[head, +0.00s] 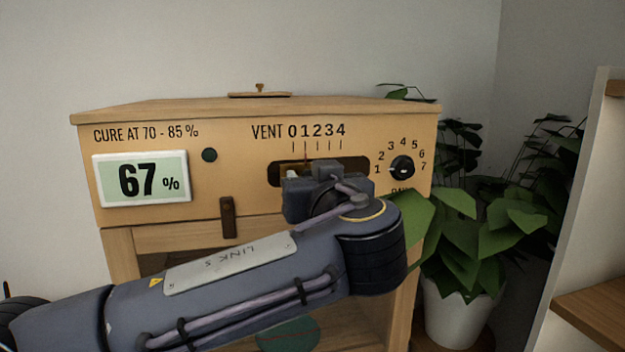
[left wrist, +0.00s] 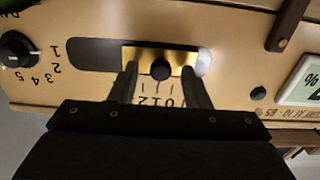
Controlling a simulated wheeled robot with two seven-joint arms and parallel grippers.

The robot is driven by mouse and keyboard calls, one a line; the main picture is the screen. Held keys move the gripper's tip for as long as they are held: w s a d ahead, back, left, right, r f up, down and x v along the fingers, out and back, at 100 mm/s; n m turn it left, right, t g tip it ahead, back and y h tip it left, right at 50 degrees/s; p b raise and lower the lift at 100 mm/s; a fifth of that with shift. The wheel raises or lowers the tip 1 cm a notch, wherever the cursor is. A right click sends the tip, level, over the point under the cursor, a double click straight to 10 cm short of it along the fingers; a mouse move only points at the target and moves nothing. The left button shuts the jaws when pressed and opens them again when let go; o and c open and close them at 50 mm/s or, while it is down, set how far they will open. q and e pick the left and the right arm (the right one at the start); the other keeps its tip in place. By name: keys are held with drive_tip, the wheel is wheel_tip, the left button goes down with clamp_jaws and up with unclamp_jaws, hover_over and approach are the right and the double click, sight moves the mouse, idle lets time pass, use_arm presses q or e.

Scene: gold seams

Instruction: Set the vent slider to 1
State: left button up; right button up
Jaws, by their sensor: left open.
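The vent slider shows in the left wrist view as a brass plate (left wrist: 180,58) with a round black knob (left wrist: 160,70), in a dark slot. My left gripper (left wrist: 163,82) is open, with one finger on each side of the knob and gaps on both sides. A thin reddish line stands at the mark under 1 on the vent scale (head: 317,131). My right gripper is not in view.
The wooden cabinet (head: 230,112) carries a display (head: 141,179) reading 67% and a dark dial (head: 402,167) right of the slot. A latch (head: 228,217) hangs below. A potted plant (head: 455,310) stands close at the right, near a shelf (head: 600,305).

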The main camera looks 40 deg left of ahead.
use_arm(q)
drive_tip(key=b+v, duration=0.2)
drive_tip(key=v, duration=0.5)
drive_tip(key=shift+s+d, duration=0.25)
drive_tip(key=shift+d, duration=0.05)
